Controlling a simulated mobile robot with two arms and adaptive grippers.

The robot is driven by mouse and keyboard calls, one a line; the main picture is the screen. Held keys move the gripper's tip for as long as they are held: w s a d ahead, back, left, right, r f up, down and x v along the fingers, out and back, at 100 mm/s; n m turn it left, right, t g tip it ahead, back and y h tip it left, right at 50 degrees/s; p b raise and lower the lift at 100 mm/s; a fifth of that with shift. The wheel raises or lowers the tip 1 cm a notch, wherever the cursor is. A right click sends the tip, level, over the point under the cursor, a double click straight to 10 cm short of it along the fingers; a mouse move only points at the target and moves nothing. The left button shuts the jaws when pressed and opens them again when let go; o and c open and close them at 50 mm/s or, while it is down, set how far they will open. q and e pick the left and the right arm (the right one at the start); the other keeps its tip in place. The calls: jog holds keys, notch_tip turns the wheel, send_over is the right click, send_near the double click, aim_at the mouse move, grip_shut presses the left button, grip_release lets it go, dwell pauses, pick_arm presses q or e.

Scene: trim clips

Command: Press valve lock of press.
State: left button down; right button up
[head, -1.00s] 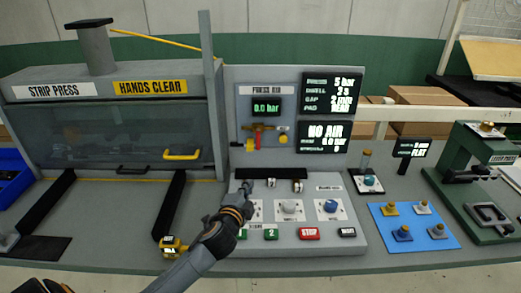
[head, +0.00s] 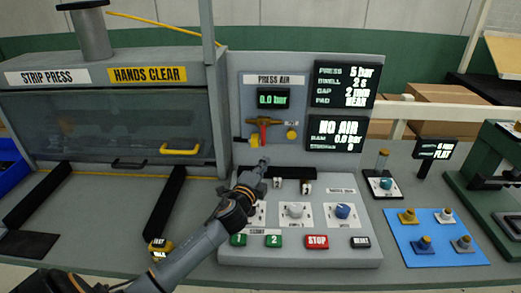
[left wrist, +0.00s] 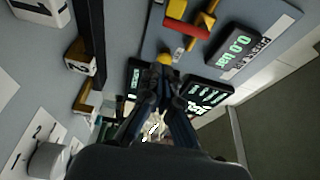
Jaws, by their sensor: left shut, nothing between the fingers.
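The press air panel (head: 282,80) carries a valve with a red and yellow body (head: 265,122) under a small 0.0 bar display (head: 272,98). A yellow knob (head: 253,141) sits at its lower left and another yellow knob (head: 291,133) at its right. Which part is the valve lock I cannot tell for sure. My left gripper (head: 263,163) is shut and empty, just below the valve. In the left wrist view its closed fingers (left wrist: 164,80) point near a yellow knob (left wrist: 165,58), beside the red handle (left wrist: 187,27). Contact is not clear. My right gripper is out of view.
Below the panel is a console with dials (head: 295,212), green buttons and a red stop button (head: 317,242). The strip press (head: 110,110) with a yellow handle stands left. A blue mat (head: 435,238) with several knobs lies right. The NO AIR screen (head: 337,133) is beside the valve.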

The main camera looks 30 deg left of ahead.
aim_at(264, 144)
pick_arm(q)
jog(key=w+a+p, duration=0.1)
jog(key=w+a, duration=0.1)
jog(key=w, duration=0.1)
jog(key=w+a+p, duration=0.1)
jog(key=w+a, duration=0.2)
jog(key=shift+a, duration=0.1)
dwell(0.4)
